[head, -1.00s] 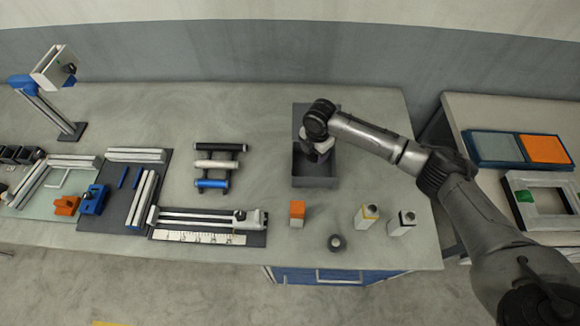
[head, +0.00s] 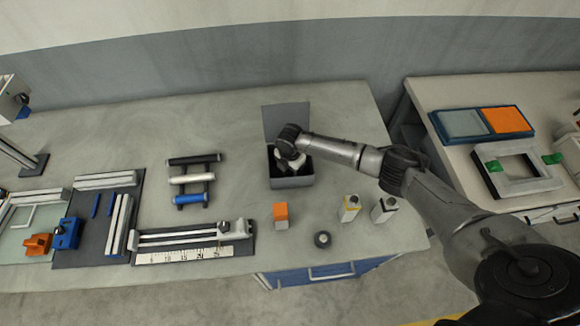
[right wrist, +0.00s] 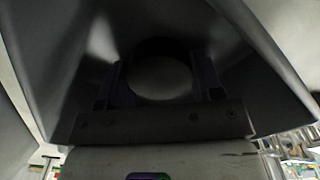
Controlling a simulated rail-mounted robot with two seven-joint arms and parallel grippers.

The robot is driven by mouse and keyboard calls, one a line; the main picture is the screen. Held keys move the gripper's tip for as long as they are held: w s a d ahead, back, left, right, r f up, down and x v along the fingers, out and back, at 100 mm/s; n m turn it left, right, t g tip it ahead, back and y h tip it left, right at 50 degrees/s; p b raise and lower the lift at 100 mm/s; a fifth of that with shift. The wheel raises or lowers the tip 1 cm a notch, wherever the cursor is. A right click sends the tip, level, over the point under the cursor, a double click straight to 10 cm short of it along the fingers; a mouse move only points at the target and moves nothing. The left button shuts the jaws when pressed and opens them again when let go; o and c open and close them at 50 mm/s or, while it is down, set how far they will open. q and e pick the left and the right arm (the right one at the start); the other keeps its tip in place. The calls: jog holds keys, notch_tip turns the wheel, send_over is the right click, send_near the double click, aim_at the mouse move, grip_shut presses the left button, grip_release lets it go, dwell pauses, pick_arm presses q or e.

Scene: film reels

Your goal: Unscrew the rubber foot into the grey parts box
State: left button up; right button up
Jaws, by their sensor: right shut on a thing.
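The grey parts box (head: 292,183) stands on the workbench with its lid raised behind it. My right gripper (head: 290,163) reaches down into its opening, and its fingertips are hard to see in the head view. In the right wrist view my right gripper (right wrist: 160,82) is shut on a dark round thing (right wrist: 160,45) with a paler disc face, between the dark box walls. It may be the rubber foot, but it is too dark to be sure. My left gripper is not in view.
A rack of rollers (head: 192,179) and a ruled rail (head: 195,242) lie left. Bare bench separates rack and box.

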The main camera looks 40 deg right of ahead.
jog(key=shift+w, duration=0.1)
jog(key=shift+f, duration=0.1)
jog(key=o, duration=1)
jog(key=shift+r, duration=0.4)
notch_tip(320, 180, up, 12)
jog(key=shift+f+p, duration=0.2)
jog(key=shift+p, duration=0.25)
